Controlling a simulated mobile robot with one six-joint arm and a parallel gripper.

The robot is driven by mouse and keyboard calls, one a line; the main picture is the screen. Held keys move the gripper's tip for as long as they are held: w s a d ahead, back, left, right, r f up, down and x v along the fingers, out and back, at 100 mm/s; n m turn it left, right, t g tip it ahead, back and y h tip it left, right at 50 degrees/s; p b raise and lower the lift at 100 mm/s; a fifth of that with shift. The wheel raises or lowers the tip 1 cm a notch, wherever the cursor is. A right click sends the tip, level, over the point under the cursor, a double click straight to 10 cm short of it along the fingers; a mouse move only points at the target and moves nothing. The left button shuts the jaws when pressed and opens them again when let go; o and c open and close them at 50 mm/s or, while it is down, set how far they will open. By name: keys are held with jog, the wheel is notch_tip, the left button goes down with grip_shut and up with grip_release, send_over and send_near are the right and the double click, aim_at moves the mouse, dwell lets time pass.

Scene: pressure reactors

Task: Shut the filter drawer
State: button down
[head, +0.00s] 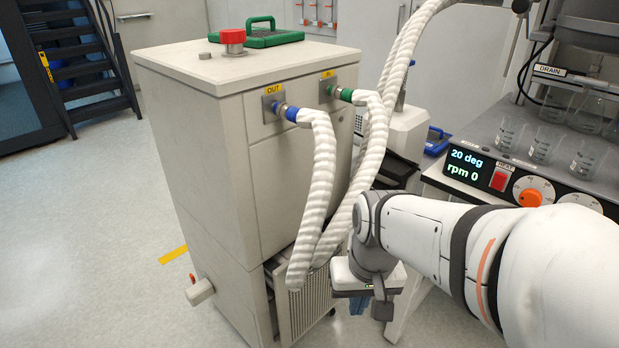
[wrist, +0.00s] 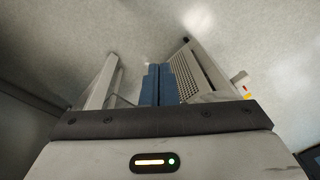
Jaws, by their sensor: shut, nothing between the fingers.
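The filter drawer (head: 308,306) is low in the beige cabinet, with a ribbed grille front. It appears to stand out from the cabinet face, with a dark gap along its left and top. White hoses hide part of its top. In the wrist view its perforated panel (wrist: 198,72) is just right of the fingers. My gripper (head: 359,306) is low, to the right of the drawer front. Its blue fingers (wrist: 158,85) are together and hold nothing. I cannot tell whether they touch the drawer.
The cabinet (head: 205,150) carries a red knob (head: 233,38) and a green case (head: 262,36). Ribbed white hoses (head: 318,190) hang before its face, close to my wrist. A bench with a heater panel (head: 500,170) and beakers (head: 540,145) is at right.

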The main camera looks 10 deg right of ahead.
notch_tip(320, 180, down, 6)
jog(key=w+a+m+g+y+b, duration=0.2)
jog(key=w+m+y, duration=0.1)
jog(key=m+y, duration=0.25)
jog(key=m+t+y+b, duration=0.5)
jog(key=m+t, duration=1.1)
jog(key=m, duration=0.7)
send_near(339, 230)
jog(key=shift+n+h, duration=0.25)
jog(key=b+x, duration=0.3)
jog(key=x, duration=0.2)
jog(key=shift+a, duration=0.3)
jog(key=shift+w+a+r+b, duration=0.1)
jog(key=shift+w+a+b, duration=0.25)
jog(key=shift+w, duration=0.25)
